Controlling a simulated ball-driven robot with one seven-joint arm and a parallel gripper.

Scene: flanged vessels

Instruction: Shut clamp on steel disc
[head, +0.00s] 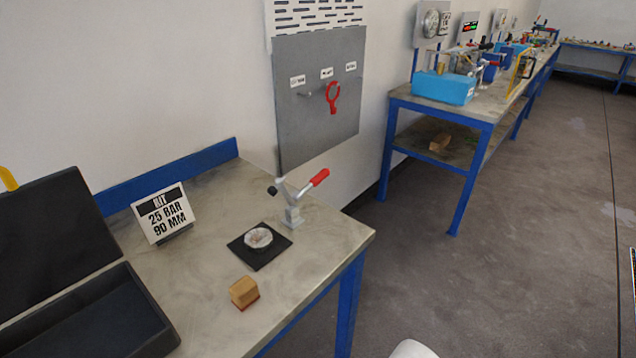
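The toggle clamp (293,215) stands on the near workbench, at the back right edge of a black square pad. Its red handle (319,178) points up and to the right. Its bar, with a dark tip (272,190), is raised to the left, clear of the disc. The steel disc (258,238) is round and pale and lies flat on the black pad (262,260). My gripper is not in view; only a white rounded piece, perhaps part of my arm, shows at the bottom edge.
A wooden block (244,292) lies in front of the pad. A grey panel (320,95) with a red hook-like tool hangs behind. Open floor lies right.

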